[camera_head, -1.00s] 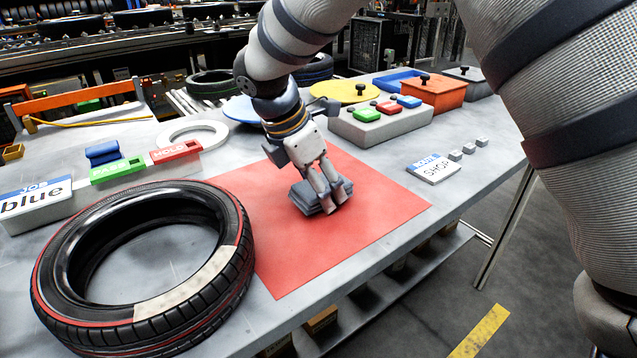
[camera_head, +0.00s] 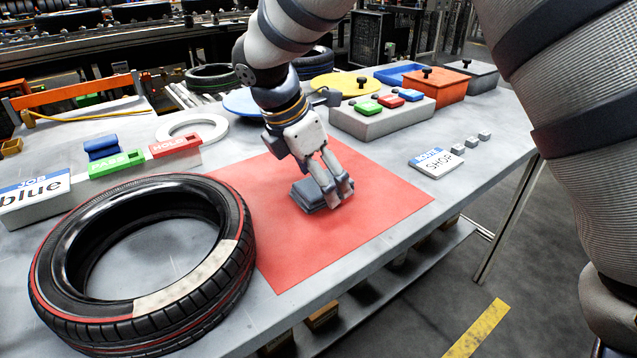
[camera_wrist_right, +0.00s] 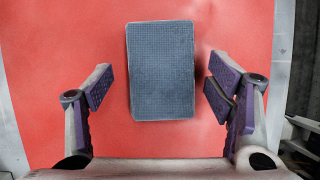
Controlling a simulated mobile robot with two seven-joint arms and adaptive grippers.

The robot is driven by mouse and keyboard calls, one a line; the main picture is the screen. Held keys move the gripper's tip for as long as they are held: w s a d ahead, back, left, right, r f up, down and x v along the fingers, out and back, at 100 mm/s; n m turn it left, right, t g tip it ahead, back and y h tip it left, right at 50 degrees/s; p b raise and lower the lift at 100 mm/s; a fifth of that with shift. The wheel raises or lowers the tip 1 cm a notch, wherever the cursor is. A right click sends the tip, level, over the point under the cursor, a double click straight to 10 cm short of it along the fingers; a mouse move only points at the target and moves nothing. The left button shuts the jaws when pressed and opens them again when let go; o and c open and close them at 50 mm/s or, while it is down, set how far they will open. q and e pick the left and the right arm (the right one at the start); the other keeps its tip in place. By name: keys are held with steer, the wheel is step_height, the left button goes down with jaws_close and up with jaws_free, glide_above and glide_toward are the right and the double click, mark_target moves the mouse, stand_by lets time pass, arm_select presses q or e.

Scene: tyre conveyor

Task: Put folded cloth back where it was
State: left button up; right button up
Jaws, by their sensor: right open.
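The folded cloth (camera_head: 309,194) is a small grey-blue stack lying on the red mat (camera_head: 385,207). In the right wrist view the cloth (camera_wrist_right: 161,70) lies flat on the red mat (camera_wrist_right: 50,40), between and ahead of the finger pads. My right gripper (camera_head: 340,195) points down at the cloth in the head view and partly hides its right side. The right wrist view shows the gripper (camera_wrist_right: 160,90) open, with a gap between each pad and the cloth. My left gripper is not in view.
A tyre (camera_head: 235,270) lies at the table's front left. Behind are green and red labelled blocks (camera_head: 117,165), a white ring (camera_head: 192,122) and a button box (camera_head: 380,124). The mat around the cloth is clear.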

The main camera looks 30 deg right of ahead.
steer(key=v, duration=1.1)
steer(key=shift+s+a+r, duration=0.2)
steer(key=shift+s+a, duration=0.05)
